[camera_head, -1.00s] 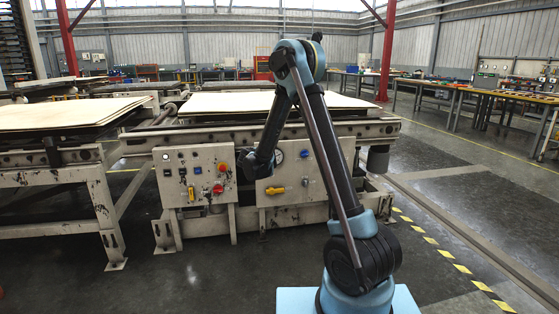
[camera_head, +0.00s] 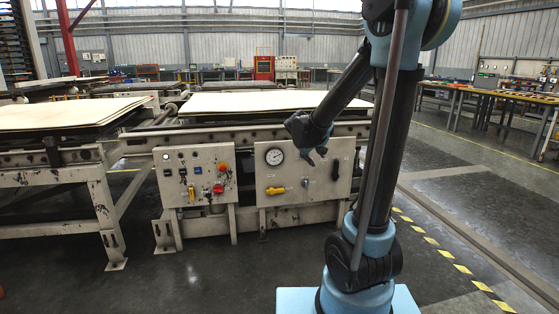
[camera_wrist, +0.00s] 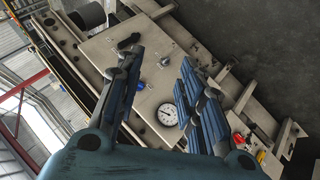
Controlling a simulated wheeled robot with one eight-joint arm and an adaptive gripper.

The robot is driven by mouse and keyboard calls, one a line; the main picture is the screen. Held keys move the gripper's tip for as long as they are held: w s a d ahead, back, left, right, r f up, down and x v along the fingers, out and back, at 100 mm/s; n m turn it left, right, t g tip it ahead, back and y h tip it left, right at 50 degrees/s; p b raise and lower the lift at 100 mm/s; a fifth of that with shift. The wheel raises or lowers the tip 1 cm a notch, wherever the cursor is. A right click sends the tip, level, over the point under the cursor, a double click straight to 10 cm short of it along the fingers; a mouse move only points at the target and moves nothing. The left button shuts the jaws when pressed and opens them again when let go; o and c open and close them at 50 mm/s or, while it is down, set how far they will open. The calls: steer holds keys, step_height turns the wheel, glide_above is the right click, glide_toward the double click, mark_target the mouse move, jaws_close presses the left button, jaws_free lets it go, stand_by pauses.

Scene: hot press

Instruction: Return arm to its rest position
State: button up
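My gripper (camera_head: 316,156) hangs at the end of my raised, folded arm, in front of the right panel (camera_head: 292,208) of the press. In the wrist view my gripper (camera_wrist: 161,58) shows two blue ribbed fingers spread apart with nothing between them. The gap between them looks onto the same panel, with its round gauge (camera_wrist: 167,114) and black handle (camera_wrist: 129,41). In the head view the gauge (camera_head: 274,157), black handle (camera_head: 335,170) and yellow handle (camera_head: 275,191) are all clear of the gripper. The top of my arm runs out of the head view.
The left panel (camera_head: 195,175) carries buttons, a red knob and a yellow handle. Boards (camera_head: 250,102) lie on the press frame behind the gripper. Workbenches (camera_head: 490,92) stand at the right. The floor (camera_head: 470,200) there is open, beyond a yellow-striped line (camera_head: 432,241).

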steer(key=s+d+f+m+g+y, duration=0.1)
steer(key=s+d+m+g, duration=0.15)
steer(key=s, duration=0.75)
steer(key=s+d+f+m+g+y, duration=0.15)
steer(key=s+d, duration=0.25)
steer(key=s, duration=0.6)
steer(key=s+a+f+g+y, duration=0.1)
steer(key=s+f, duration=0.2)
steer(key=s, duration=0.5)
steer(key=s+a+f+m+g+y, duration=0.1)
steer(key=s+f, duration=0.3)
steer(key=s, duration=0.4)
steer(key=shift+s+f, duration=0.15)
steer(key=shift+s, duration=0.2)
steer(key=shift+w, duration=0.1)
steer(key=shift+w+f, duration=0.2)
steer(key=shift+w, duration=0.1)
